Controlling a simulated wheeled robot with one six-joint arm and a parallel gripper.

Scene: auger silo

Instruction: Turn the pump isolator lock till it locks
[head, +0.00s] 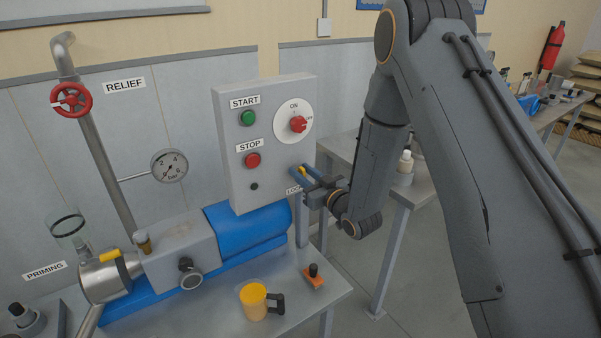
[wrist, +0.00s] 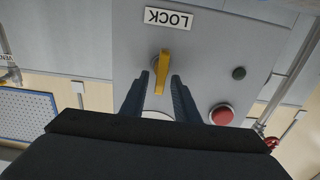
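The pump isolator lock is a yellow lever (wrist: 162,73) on the grey control box (head: 228,170), beside the LOCK label (wrist: 169,19). In the wrist view the lever stands nearly upright in the picture, slightly tilted. My gripper (wrist: 160,76) is open, with one dark finger on each side of the lever. A gap shows on the left; the right finger is close, and I cannot tell if it touches. In the head view my gripper (head: 304,173) is at the box's lower right corner and partly hides the lever and label.
The box carries a green START button (head: 248,118), a red STOP button (head: 252,160) and a red rotary switch (head: 298,124). Below are a blue motor (head: 245,226), a yellow mug (head: 254,301) and an orange block with a black knob (head: 314,277). Floor shows at right.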

